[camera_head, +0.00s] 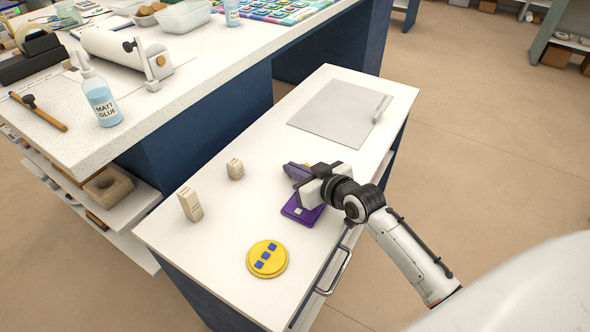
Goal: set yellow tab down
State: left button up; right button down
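My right gripper (301,173) reaches in from the right over the white bench top, above and just behind a purple square piece (303,210). The purple piece carries a small pale square and is partly covered by the gripper. A small bit of yellow shows by the fingertips; it is too small and too covered to tell whether it is the yellow tab or whether the fingers grip it. A round yellow disc (267,259) with blue squares lies on the bench top in front. My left gripper is not in view.
Two pale blocks, a taller one (190,204) and a smaller one (235,169), stand at the left of the bench top (222,222). A grey sheet (338,113) with a pale bar lies at the far end. A higher worktop holds a glue bottle (101,97).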

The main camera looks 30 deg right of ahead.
jog(key=s+a+r+p, duration=0.1)
jog(key=a+r, duration=0.2)
jog(key=r, duration=0.7)
jog(key=s+a+r+p, duration=0.1)
jog(key=a+r+p, duration=0.15)
jog(key=r, duration=0.85)
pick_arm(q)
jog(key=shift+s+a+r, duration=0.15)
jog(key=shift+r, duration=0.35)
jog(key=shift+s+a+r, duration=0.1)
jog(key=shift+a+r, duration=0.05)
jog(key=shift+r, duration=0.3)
pick_arm(e)
jog(key=s+a+r+m+h, duration=0.1)
jog(key=s+r, duration=0.6)
jog(key=r, duration=0.2)
jog(key=shift+a+r+m+h, duration=0.2)
jog(key=shift+a+m+h, duration=0.1)
jog(key=shift+a+h, duration=0.1)
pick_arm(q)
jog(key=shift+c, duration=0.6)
